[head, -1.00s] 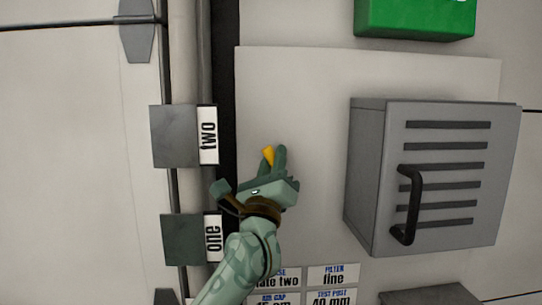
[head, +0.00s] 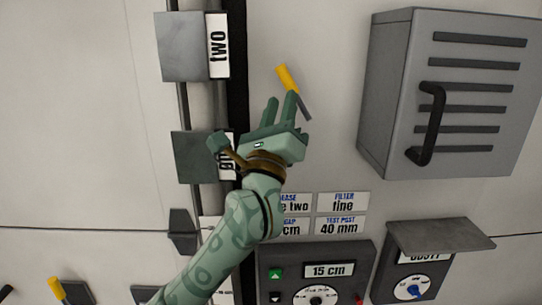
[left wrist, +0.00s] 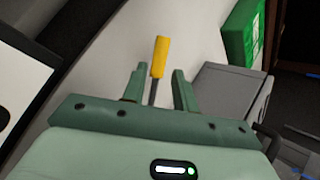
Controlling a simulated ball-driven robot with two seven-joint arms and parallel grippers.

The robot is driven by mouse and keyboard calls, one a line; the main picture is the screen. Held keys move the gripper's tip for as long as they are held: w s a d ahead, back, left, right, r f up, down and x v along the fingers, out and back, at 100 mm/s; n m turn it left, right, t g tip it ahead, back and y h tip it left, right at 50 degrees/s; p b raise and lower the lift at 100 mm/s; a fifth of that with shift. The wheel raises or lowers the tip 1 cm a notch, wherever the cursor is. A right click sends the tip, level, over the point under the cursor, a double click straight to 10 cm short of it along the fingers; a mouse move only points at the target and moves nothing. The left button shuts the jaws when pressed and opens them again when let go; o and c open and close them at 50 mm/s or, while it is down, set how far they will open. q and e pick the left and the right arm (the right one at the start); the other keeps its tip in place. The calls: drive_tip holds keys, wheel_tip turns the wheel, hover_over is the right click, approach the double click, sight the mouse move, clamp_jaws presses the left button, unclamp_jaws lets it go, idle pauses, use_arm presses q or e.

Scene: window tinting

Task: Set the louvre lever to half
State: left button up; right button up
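A lever with a yellow grip (head: 287,76) and a dark shaft stands out from the pale wall in the head view, tilted with its grip up and left. In the left wrist view the yellow grip (left wrist: 159,57) shows between and beyond the fingertips. No label naming it is readable. My left gripper (head: 281,105) is open, its fingers pointing up toward the lever; part of the shaft shows beside the right finger. In the left wrist view the gripper (left wrist: 160,72) has a clear gap between its fingers. Contact cannot be told. My right gripper is out of view.
A grey slatted box (head: 455,85) with a black handle (head: 427,125) stands out at right. Plates "two" (head: 190,45) and "one" (head: 196,157) are left. Below are labels, a "15 cm" panel (head: 318,270) and a hooded blue-knob panel (head: 400,280). Another yellow-gripped item (head: 56,289) is lower left.

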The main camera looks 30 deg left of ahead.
use_arm(q)
drive_tip(key=b+v, duration=0.3)
drive_tip(key=v, duration=0.6)
drive_tip(key=shift+s+f, duration=0.15)
drive_tip(key=shift+s, duration=0.05)
